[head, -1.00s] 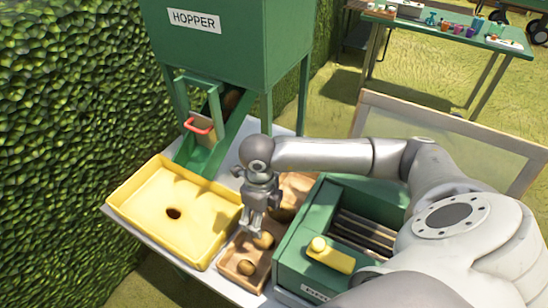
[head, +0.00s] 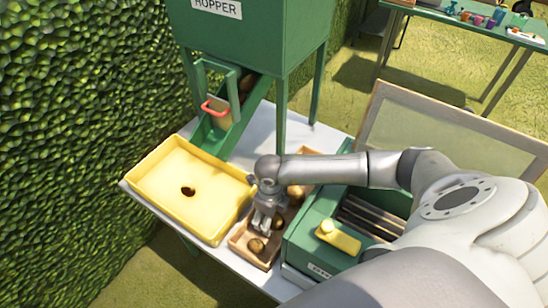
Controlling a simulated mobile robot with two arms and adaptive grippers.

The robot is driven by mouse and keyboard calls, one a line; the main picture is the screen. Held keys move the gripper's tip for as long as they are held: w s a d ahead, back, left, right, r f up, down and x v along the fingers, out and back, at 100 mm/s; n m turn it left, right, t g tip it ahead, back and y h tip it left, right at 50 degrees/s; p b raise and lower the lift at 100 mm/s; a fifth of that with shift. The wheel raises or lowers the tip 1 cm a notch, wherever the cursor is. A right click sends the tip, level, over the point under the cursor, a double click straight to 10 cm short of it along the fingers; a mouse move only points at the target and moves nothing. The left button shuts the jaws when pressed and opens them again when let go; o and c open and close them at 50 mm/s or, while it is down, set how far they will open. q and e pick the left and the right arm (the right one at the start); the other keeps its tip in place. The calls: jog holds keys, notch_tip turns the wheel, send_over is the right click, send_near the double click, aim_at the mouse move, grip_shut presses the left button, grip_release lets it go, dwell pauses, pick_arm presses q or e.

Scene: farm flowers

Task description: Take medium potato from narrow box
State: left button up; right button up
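The narrow wooden box (head: 236,246) lies between the yellow tray and the green machine. A brown potato (head: 257,245) rests in its near end, and another potato (head: 278,222) lies farther back in it. My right gripper (head: 264,228) points down over the box, between and slightly above these two potatoes. Its fingers look apart, with nothing visible between them. Contact with a potato cannot be told. My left gripper is out of view.
The green machine (head: 305,240) with a yellow bottle (head: 342,238) stands close at right. More potatoes (head: 296,192) lie behind the gripper.

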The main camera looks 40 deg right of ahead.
jog(key=shift+c, duration=0.3)
jog(key=c, duration=1)
jog(key=shift+r, duration=0.1)
